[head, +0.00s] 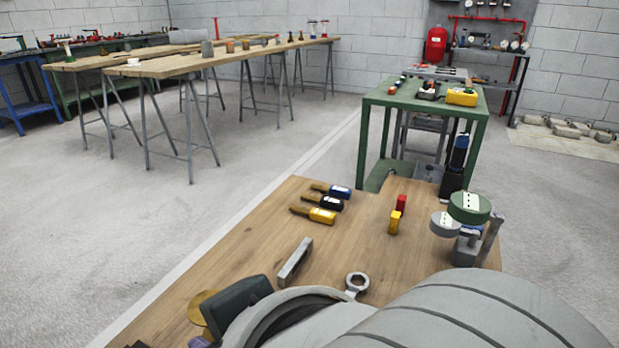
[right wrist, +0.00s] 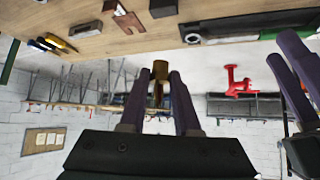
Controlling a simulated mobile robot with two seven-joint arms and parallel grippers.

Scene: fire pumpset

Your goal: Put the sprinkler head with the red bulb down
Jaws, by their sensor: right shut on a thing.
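In the right wrist view my right gripper (right wrist: 160,76) has its two purple fingers shut on a small brass-coloured piece, the sprinkler head (right wrist: 158,92). It stands out between the fingertips, clear of the table in that view. A red bulb on it cannot be made out. Another pair of purple fingers, my left gripper (right wrist: 299,68), shows at the right edge of the right wrist view; its opening is unclear. In the head view the large grey arm hides much of the near table, and the held head is not clearly seen.
The wooden table (head: 235,260) carries several yellow- and dark-handled tools (head: 320,202), a grey bar (head: 295,260), a ring-ended wrench (head: 356,284) and a red-and-yellow piece (head: 397,215). A green-topped round device (head: 469,207) stands at the right. Bare wood lies left of the bar.

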